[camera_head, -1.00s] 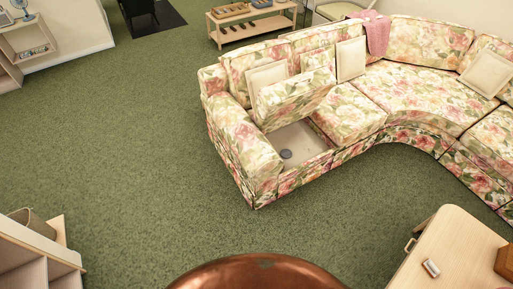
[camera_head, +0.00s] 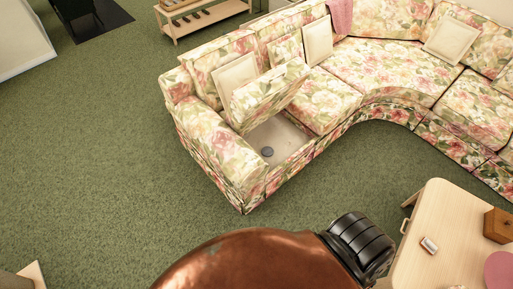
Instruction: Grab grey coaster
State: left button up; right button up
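A small round dark grey disc, which looks like the grey coaster (camera_head: 267,152), lies on the pale floor of an open compartment (camera_head: 284,136) in the left end of the floral sofa. The seat cushion (camera_head: 268,95) above that compartment is tilted up against the backrest. Part of my own body, copper-coloured with a dark ribbed joint, shows at the bottom of the head view. Neither of my grippers is in view.
The floral sofa (camera_head: 225,150) curves away to the right. A light wooden table (camera_head: 440,225) stands at the lower right with a small box (camera_head: 429,245) and a wooden container (camera_head: 498,225). Green carpet (camera_head: 90,150) is clear on the left.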

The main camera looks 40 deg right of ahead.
aim_at(267, 152)
jog(key=z, duration=0.45)
jog(key=i, duration=0.9)
jog(key=z, duration=0.65)
